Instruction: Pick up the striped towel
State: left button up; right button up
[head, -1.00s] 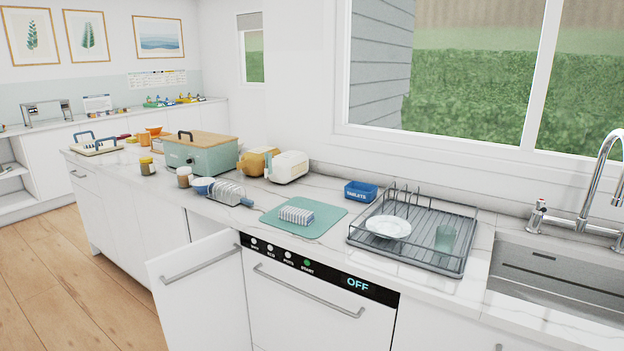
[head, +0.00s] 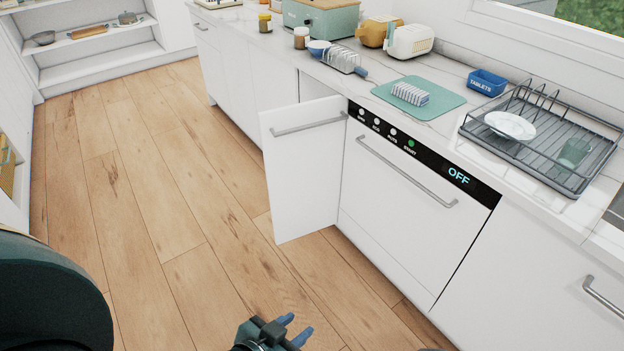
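The striped towel (head: 410,94), white with grey-blue stripes and folded small, lies on a teal mat (head: 444,101) on the marble counter, above the dishwasher. My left gripper (head: 295,328) is at the bottom edge of the head view, low over the floor and well away from the towel. Its two blue fingertips stand apart with nothing visible between them. My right gripper is not in view.
A cabinet door (head: 305,165) stands open left of the dishwasher (head: 405,195), which reads OFF. A dish rack (head: 560,172) with a plate (head: 509,125), a blue tablets box (head: 487,82) and a toast-rack-like item (head: 342,58) flank the mat. The wooden floor is clear.

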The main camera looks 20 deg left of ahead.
aim_at(417, 96)
jog(key=i+j+z, duration=0.1)
jog(key=z, duration=0.25)
jog(key=i+j+z, duration=0.1)
jog(key=z, duration=0.3)
jog(key=j+z, duration=0.2)
jog(key=z, duration=0.15)
jog(key=i+j+z, duration=0.15)
jog(key=j, duration=0.2)
jog(key=j+z, duration=0.1)
jog(key=j, duration=0.25)
jog(key=i+j+z, duration=0.15)
jog(key=j, duration=0.2)
